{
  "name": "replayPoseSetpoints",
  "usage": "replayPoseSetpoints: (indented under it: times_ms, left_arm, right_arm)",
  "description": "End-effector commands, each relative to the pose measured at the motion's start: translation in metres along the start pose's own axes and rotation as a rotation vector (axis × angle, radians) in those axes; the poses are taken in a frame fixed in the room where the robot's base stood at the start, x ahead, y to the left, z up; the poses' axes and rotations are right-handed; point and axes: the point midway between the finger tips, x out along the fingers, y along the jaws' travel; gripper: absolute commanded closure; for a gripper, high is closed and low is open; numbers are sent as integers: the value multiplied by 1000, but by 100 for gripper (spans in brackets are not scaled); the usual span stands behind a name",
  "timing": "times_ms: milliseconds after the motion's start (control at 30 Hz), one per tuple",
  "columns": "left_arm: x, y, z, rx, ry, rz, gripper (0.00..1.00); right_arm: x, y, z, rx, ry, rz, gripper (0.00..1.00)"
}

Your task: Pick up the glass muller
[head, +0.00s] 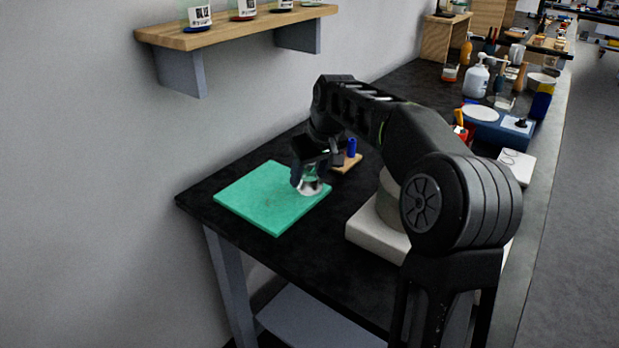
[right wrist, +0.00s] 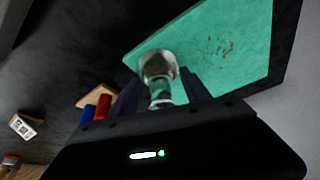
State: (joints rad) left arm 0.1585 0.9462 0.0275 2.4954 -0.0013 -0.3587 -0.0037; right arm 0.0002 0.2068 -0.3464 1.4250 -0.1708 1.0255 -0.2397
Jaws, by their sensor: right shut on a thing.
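The glass muller (head: 309,187) is clear, with a wide round base, and is at the right part of the green mat (head: 257,200) on the black table. It also shows in the right wrist view (right wrist: 157,66), its narrower handle between the fingers. My right gripper (head: 308,174) is shut on the muller's handle from above. In the right wrist view the fingers (right wrist: 160,92) flank the handle. I cannot tell whether the base touches the mat. My left gripper is not in view.
A small wooden block with a blue peg (head: 351,148) stands just behind the gripper; the wrist view also shows a red peg (right wrist: 103,106). A pale slab (head: 375,240) lies nearer, partly behind my arm. Bottles and a blue tray (head: 490,126) crowd the far right. A shelf (head: 230,30) hangs above.

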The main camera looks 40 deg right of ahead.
Motion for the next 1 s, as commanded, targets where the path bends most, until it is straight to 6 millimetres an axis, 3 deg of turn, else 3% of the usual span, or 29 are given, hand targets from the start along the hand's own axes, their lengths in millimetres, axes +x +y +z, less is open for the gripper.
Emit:
replayPoseSetpoints:
  times_ms: [567, 833, 1000]
  left_arm:
    - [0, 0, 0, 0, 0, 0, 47]
    - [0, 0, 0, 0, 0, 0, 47]
    - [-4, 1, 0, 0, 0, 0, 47]
  right_arm:
    - [0, 0, 0, 0, 0, 0, 99]
    - [-2, 0, -1, 0, 2, 0, 100]
    - [-16, 0, -7, 0, 4, 0, 100]
